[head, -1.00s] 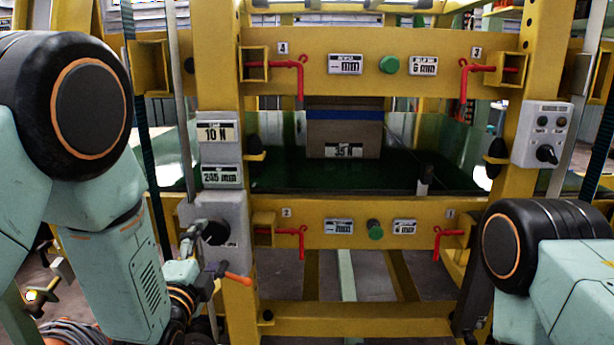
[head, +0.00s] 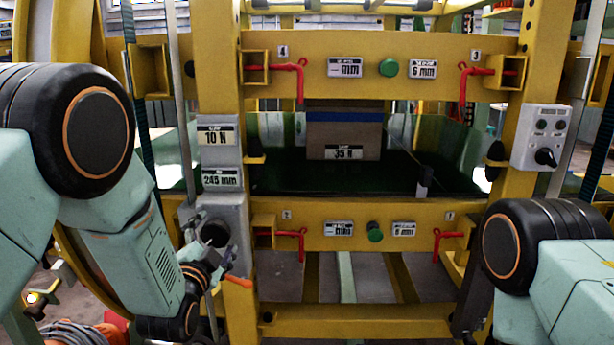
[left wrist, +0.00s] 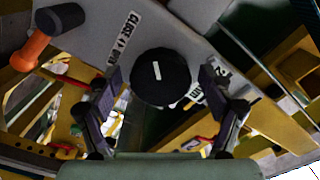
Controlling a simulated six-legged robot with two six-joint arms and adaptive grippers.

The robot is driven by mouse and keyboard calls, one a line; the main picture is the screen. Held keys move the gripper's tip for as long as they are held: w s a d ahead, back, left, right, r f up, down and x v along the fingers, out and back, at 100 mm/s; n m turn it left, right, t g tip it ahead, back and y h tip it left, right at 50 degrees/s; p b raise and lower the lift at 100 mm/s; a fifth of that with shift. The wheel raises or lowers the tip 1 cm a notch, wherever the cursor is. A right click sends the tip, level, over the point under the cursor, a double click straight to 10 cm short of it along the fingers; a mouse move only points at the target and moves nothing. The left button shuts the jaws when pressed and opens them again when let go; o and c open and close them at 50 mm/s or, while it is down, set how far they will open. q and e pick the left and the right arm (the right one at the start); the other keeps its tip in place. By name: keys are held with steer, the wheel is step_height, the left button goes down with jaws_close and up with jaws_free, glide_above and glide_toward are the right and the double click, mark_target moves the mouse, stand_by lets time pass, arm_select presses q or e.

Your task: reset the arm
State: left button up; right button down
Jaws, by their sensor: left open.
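My left gripper (head: 212,243) is open in front of the grey control box (head: 233,212) on the frame's left post. A round black knob (left wrist: 160,78) with a white mark shows between its two spread fingers in the left wrist view. The fingers stand on either side of the knob with visible gaps, and they do not grip it. In the head view the gripper partly covers the dark knob (head: 215,231). An orange-tipped handle (head: 238,282) sticks out beside the gripper, and it also shows in the left wrist view (left wrist: 32,48). My right gripper is out of view.
The yellow frame has red clamp handles (head: 300,78) and green buttons (head: 389,67). A box labelled 35 N (head: 344,135) stands on the dark green surface inside it. A switch box (head: 541,136) is on the right post. Cables lie on the floor at lower left.

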arm_select(q)
steer(key=n, duration=0.3)
steer(key=shift+r, duration=0.1)
steer(key=n, duration=0.2)
steer(key=shift+n, duration=0.3)
steer(key=shift+s, duration=0.35)
steer(key=s, duration=0.3)
steer(key=shift+s+p, duration=0.25)
steer(key=shift+p, duration=0.05)
steer(key=shift+s, duration=0.1)
